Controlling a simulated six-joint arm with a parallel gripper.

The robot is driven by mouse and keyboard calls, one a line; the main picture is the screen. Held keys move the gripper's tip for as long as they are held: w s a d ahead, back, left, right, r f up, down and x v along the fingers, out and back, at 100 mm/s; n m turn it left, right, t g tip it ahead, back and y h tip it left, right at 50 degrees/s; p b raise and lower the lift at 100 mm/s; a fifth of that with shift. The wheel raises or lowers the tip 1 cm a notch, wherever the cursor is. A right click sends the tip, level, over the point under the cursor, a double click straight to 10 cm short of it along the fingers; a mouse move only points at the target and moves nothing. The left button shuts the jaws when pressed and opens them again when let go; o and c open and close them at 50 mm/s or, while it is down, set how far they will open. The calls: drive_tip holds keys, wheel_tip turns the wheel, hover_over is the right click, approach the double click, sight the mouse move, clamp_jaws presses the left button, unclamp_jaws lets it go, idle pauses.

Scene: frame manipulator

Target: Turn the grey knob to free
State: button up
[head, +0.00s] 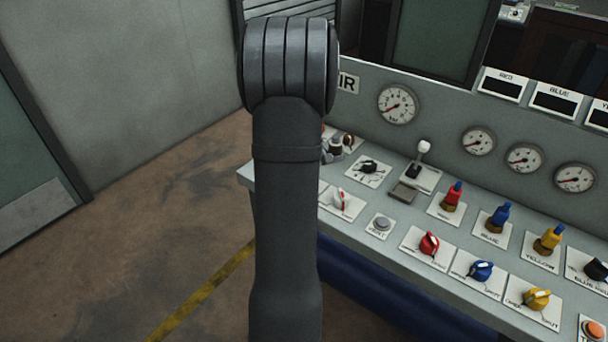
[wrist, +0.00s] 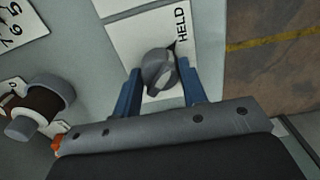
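The grey knob (wrist: 158,66) sits on a white plate (wrist: 122,32) in the wrist view. A dark pointed tip on the knob faces the word HELD at the plate's upper right. My gripper (wrist: 161,77) has its two blue fingers on either side of the knob. The fingers stand apart, with a narrow gap visible beside the knob, so it looks open around it. Contact is hard to make out. The other end of the plate's lettering is hidden. In the head view my arm covers the knob and the gripper.
A brown and grey fitting (wrist: 42,107) stands left of the knob in the wrist view. Open floor (head: 150,230) lies left.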

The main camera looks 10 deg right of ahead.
drive_tip(key=shift+m, duration=0.3)
drive_tip(key=m, duration=0.3)
drive_tip(key=shift+m, duration=0.3)
drive_tip(key=m, duration=0.4)
drive_tip(key=shift+m, duration=0.3)
drive_tip(key=m, duration=0.4)
drive_tip(key=shift+m, duration=2.5)
drive_tip(key=o, duration=1)
drive_tip(key=shift+c, duration=0.2)
